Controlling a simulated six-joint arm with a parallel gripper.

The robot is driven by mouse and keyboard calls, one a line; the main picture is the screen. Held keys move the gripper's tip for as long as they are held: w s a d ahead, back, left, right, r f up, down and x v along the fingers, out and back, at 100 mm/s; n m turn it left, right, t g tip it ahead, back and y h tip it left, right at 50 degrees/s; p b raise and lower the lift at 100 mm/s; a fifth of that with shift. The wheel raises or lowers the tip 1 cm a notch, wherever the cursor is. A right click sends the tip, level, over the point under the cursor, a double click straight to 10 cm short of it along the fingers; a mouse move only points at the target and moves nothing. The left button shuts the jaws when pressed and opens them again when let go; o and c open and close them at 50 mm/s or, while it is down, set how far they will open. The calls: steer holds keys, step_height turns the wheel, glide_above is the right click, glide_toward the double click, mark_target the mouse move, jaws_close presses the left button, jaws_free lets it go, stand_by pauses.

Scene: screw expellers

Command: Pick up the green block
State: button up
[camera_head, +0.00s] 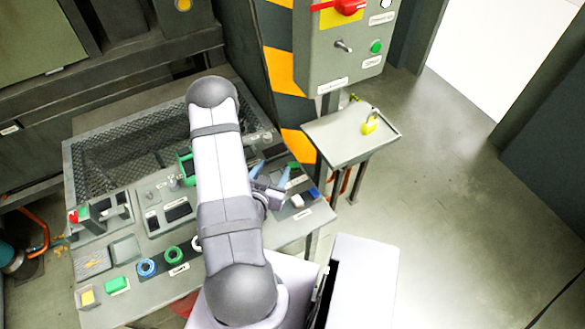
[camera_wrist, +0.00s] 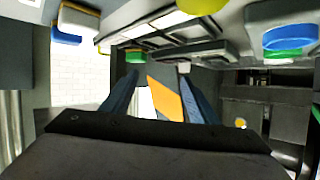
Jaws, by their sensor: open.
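A green block (camera_head: 117,285) lies near the front left of the grey workbench (camera_head: 215,285) in the head view, between a yellow piece and a blue ring. My gripper (camera_head: 271,171) is over the right part of the bench, far from that block. Its two blue fingers are apart and nothing shows between them. In the wrist view my gripper (camera_wrist: 158,78) is also open and empty. Another small green piece (camera_head: 294,167) shows just beyond the fingers; its shape is partly hidden.
A blue ring (camera_head: 147,267) and a green ring (camera_head: 174,255) lie right of the green block. A white piece (camera_head: 297,200) and a blue piece (camera_head: 314,193) lie by my gripper. A side table (camera_head: 345,140) holds a yellow padlock (camera_head: 369,126). My arm hides the bench's middle.

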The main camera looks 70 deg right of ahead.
mark_target(292, 167)
steer(key=shift+n+g+h, duration=0.3)
steer(key=shift+n+g, duration=0.1)
steer(key=s, duration=0.1)
steer(key=s+a+f, duration=0.1)
steer(key=s, duration=0.1)
steer(key=s+a, duration=0.1)
steer(key=shift+s+f, duration=0.15)
steer(key=shift+f, duration=0.25)
steer(key=shift+b+x, duration=0.85)
steer(key=shift+x, duration=2.85)
steer(key=c, duration=1.2)
steer(key=shift+r, duration=0.15)
step_height(292, 167, up, 10)
steer(key=shift+b, duration=0.35)
